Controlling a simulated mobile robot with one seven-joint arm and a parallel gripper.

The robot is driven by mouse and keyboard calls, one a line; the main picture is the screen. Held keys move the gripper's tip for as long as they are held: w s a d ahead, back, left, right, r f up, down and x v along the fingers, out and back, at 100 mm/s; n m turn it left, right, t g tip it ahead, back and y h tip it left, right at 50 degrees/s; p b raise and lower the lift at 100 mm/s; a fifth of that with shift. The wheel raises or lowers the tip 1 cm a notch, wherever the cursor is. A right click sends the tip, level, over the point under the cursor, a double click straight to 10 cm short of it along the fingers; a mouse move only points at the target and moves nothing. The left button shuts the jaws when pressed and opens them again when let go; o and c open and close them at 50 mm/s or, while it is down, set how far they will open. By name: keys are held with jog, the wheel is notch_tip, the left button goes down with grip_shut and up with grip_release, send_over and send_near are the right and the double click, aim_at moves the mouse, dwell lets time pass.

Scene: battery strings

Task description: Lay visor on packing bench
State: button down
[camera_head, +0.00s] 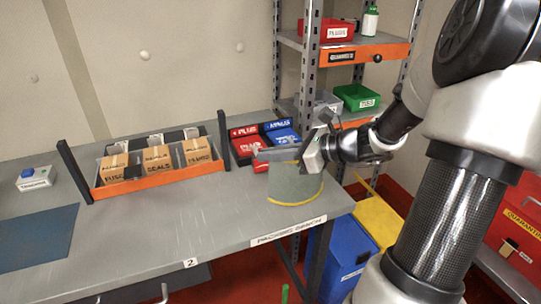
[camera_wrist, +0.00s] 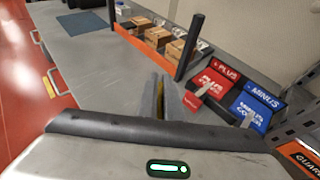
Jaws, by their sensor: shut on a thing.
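The visor (camera_head: 294,186) is a grey, see-through curved sheet with a yellow lower edge. It hangs roughly upright at the right end of the packing bench (camera_head: 170,220), above the bench label. My gripper (camera_head: 282,154) is shut on its top edge. I cannot tell whether the lower edge touches the bench top. In the wrist view, a narrow yellow strip of the visor (camera_wrist: 160,98) shows between the grey fingers, and most of it is hidden. The grey bench top (camera_wrist: 85,75) also shows there.
Red PLUS and blue MINUS boxes (camera_head: 280,134) stand just behind the visor. An orange-fronted rack (camera_head: 160,183) of cartons with dark posts is left of them. A blue mat (camera_head: 35,238) lies at far left. The bench's middle front is clear. Shelving (camera_head: 285,70) rises behind the right end.

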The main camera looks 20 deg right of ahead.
jog(key=c, duration=2.3)
grip_release()
jog(key=shift+f, duration=0.1)
jog(key=o, duration=0.4)
jog(key=shift+s+d+r, duration=0.15)
jog(key=shift+d+r, duration=0.05)
jog(key=shift+r, duration=0.05)
jog(key=p+v, duration=0.2)
jog(key=v, duration=0.9)
jog(key=shift+s+d, duration=0.2)
